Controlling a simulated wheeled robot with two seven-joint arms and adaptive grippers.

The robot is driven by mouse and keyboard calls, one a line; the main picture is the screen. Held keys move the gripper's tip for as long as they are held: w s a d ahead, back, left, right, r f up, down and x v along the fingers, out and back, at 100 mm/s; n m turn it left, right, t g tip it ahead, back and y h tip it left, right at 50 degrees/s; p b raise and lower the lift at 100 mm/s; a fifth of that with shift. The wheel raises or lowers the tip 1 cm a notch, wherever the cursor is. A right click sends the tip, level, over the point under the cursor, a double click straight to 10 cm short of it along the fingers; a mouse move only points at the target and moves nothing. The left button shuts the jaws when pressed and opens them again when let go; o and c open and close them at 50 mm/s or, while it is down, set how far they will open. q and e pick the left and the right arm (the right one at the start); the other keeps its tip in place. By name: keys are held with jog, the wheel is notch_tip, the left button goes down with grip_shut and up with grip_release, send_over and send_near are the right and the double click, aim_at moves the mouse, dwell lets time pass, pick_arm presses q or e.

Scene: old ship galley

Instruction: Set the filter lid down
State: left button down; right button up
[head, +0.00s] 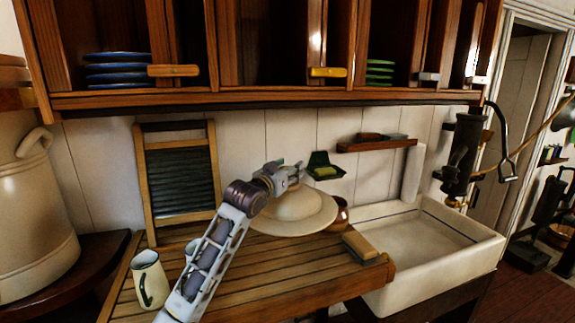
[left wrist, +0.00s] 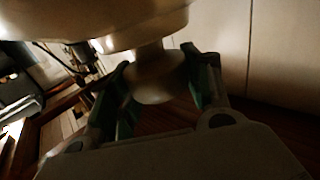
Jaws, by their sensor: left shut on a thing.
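The filter lid (head: 298,213) is a wide cream disc with a raised dome, over the back right part of the slatted wooden drainboard (head: 285,285). My left gripper (head: 283,172) is at the top of the lid and shut on its knob. My right gripper is not in view.
A large stoneware crock (head: 38,215) stands at the left. White mugs (head: 150,278) are at the front left, a washboard (head: 180,175) leans behind. A brown pot (head: 340,212) is close to the lid's right rim, a brush (head: 360,246) in front. The sink (head: 425,245) is right.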

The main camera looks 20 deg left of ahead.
aim_at(288, 198)
pick_arm(q)
notch_tip(288, 198, down, 9)
jog(key=shift+r+p, duration=0.15)
jog(key=shift+p, duration=0.25)
jog(key=shift+f, duration=0.85)
jog(key=shift+f, duration=1.85)
jog(key=c, duration=0.6)
grip_release()
jog(key=shift+s+f, duration=0.1)
jog(key=shift+f, duration=0.15)
jog(key=shift+c, duration=0.2)
